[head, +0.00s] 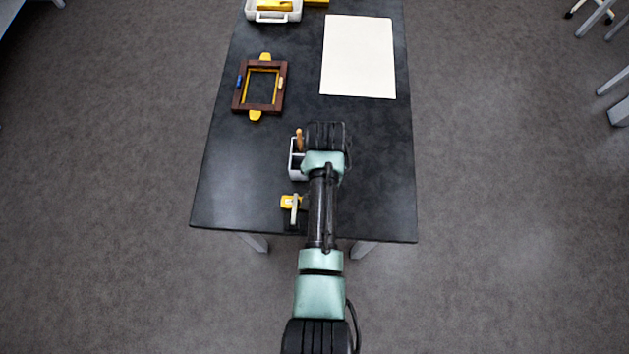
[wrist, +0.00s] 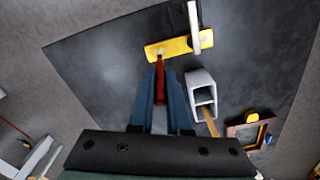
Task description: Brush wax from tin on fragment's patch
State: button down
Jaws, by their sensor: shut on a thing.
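My gripper (wrist: 161,76) is shut on a slim red-handled tool, seemingly the brush (wrist: 160,92), which shows between its two blue fingers in the wrist view. The tool's far end appears over or against a pale round spot on a yellow-gold bar (wrist: 180,46), perhaps the fragment; contact cannot be told. A pale lever-like piece (wrist: 194,22) crosses the bar's right part. The bar also shows near the table's front edge in the head view (head: 287,202). My arm hides the gripper there. I cannot make out a tin for certain.
A grey compartmented holder (head: 293,170) with a wooden handle (head: 299,139) sticking out stands close beside my arm. A brown frame (head: 239,103) with yellow tabs lies farther back left. A white sheet (head: 358,57) and white tray (head: 273,16) lie at the back. The table's right front is clear.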

jog(key=shift+d, duration=0.2)
jog(key=shift+p, duration=0.6)
jog(key=shift+f, duration=0.1)
dwell(2.3)
jog(key=shift+p, duration=0.3)
